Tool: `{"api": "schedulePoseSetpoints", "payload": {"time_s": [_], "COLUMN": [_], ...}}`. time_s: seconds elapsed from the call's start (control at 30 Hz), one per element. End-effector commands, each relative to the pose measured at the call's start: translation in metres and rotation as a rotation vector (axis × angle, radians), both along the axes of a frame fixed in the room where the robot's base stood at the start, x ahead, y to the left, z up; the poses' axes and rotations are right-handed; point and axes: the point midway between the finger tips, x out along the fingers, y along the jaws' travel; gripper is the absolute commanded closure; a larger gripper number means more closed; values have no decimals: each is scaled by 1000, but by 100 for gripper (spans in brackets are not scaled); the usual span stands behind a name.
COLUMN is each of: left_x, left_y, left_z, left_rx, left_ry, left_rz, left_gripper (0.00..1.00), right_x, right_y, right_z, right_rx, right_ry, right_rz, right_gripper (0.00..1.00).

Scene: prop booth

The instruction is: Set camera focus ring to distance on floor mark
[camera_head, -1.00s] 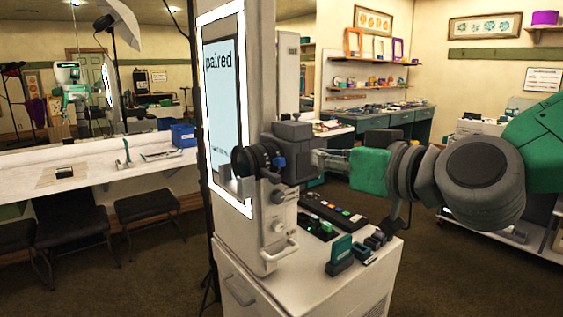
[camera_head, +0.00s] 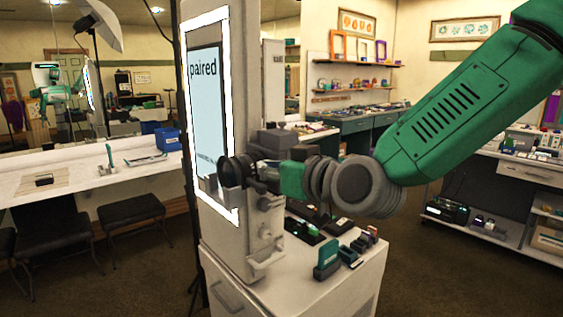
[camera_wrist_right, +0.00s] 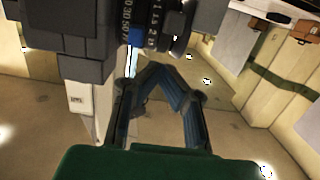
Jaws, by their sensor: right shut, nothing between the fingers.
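The camera (camera_head: 275,141) is a dark grey box on a light column, with its black lens (camera_head: 234,172) facing left. My right gripper (camera_head: 266,177) is beside the lens, partly hidden by my wrist. In the right wrist view the lens rings (camera_wrist_right: 153,18) carry white numbers, with a blue piece (camera_wrist_right: 136,37) at the left edge. The right gripper's fingers (camera_wrist_right: 155,72) are shut and empty just below the rings. I cannot tell whether they touch. I cannot make out a floor mark. My left gripper is not in view.
A lit screen (camera_head: 207,110) reading "paired" stands behind the lens. The white cabinet (camera_head: 300,289) below carries several small devices, including a green one (camera_head: 327,258). A white counter (camera_head: 80,175) with stools runs along the left, under a mirror. Open floor lies at right.

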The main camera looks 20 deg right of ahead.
Motion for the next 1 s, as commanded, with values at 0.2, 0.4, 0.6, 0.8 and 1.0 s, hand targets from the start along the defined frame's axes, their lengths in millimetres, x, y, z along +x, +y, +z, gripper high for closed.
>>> {"api": "schedulePoseSetpoints", "payload": {"time_s": [0.2, 0.4, 0.6, 0.8, 1.0], "left_x": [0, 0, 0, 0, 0], "left_y": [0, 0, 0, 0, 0], "left_z": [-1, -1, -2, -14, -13], "left_rx": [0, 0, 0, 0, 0], "left_ry": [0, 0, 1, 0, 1], "left_rz": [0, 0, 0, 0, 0], "left_gripper": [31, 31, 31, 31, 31], "right_x": [1, 2, 2, 2, 2], "right_y": [1, 1, 1, 1, 1], "right_z": [-23, -26, -26, -43, -42], "right_rx": [1, 1, 1, -2, 1], "right_ry": [0, -2, -2, -1, -2], "right_rz": [1, 0, 0, 0, 1], "right_gripper": [100, 100, 100, 100, 100]}}
